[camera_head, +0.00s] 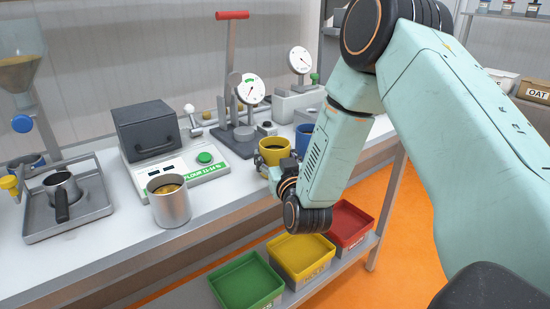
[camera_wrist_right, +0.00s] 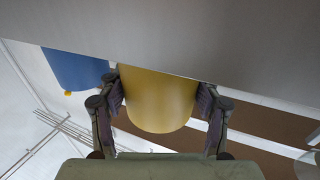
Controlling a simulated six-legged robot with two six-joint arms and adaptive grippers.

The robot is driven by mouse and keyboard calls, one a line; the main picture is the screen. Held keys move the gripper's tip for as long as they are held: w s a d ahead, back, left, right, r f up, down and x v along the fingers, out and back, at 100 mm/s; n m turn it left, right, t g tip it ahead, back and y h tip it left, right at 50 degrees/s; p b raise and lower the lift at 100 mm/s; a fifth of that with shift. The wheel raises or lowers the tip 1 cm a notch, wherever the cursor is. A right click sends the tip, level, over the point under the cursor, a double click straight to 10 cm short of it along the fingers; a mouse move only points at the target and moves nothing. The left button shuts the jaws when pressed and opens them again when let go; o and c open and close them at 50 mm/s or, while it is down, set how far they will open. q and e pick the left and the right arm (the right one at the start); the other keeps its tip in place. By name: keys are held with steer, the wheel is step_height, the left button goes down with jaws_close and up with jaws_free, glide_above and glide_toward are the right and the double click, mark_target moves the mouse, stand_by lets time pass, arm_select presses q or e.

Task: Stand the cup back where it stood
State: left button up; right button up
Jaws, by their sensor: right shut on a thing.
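A yellow cup (camera_head: 274,148) is at the front edge of the bench, upright, with something brown showing inside its rim. My right gripper (camera_head: 272,170) is shut on it from the front. In the right wrist view the yellow cup (camera_wrist_right: 158,98) sits between the two fingers of my right gripper (camera_wrist_right: 160,112), one on each side. I cannot tell whether the cup's base touches the bench. My left gripper is not in view.
A blue cup (camera_head: 304,136) stands just right of the yellow one. A gauge stand (camera_head: 236,125) is behind. A steel cup (camera_head: 169,203), a scale (camera_head: 190,166) and a tray (camera_head: 66,222) are to the left. Green, yellow and red bins (camera_head: 245,285) sit on the lower shelf.

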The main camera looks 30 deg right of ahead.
steer(key=shift+w+d, duration=0.15)
steer(key=shift+w, duration=0.05)
steer(key=shift+s+f, duration=0.15)
steer(key=shift+s, duration=0.05)
steer(key=o, duration=0.9)
steer(key=shift+c, duration=0.2)
steer(key=o, duration=0.4)
steer(key=shift+w+f, duration=0.1)
steer(key=shift+w, duration=0.05)
steer(key=shift+r, duration=0.25)
steer(key=shift+s+r, duration=0.15)
steer(key=shift+s, duration=0.05)
steer(key=v, duration=1.2)
steer(key=shift+p, duration=0.3)
